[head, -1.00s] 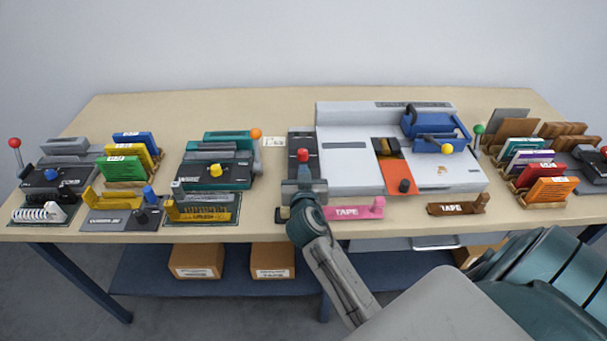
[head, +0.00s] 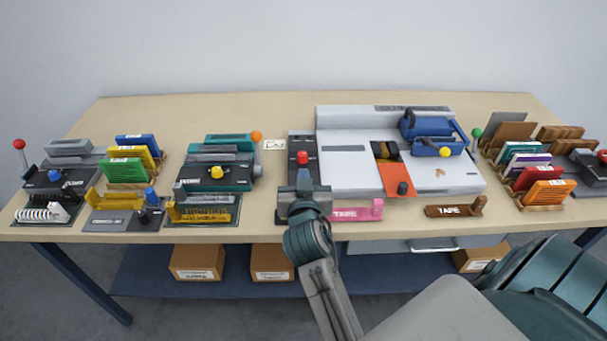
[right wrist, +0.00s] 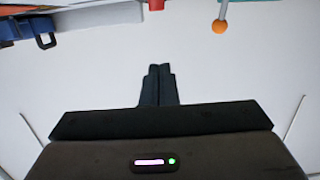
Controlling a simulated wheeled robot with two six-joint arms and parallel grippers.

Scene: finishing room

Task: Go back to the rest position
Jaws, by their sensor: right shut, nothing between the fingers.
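My right gripper (head: 304,182) is shut and empty. In the head view it is above the front of the bench, over the dark device with the red knob (head: 302,158) and left of the pink tape holder (head: 357,211). In the right wrist view its two dark fingers (right wrist: 158,86) lie together with nothing between them, over a pale plain surface. My right forearm hides part of the bench's front edge. My left gripper is not in view.
The bench (head: 230,108) carries a large white machine (head: 345,170), a blue unit (head: 432,126), a teal device (head: 213,178), card racks and a brown tape holder (head: 455,208). Cardboard boxes (head: 197,262) stand on the shelf below. The bench's back strip is clear.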

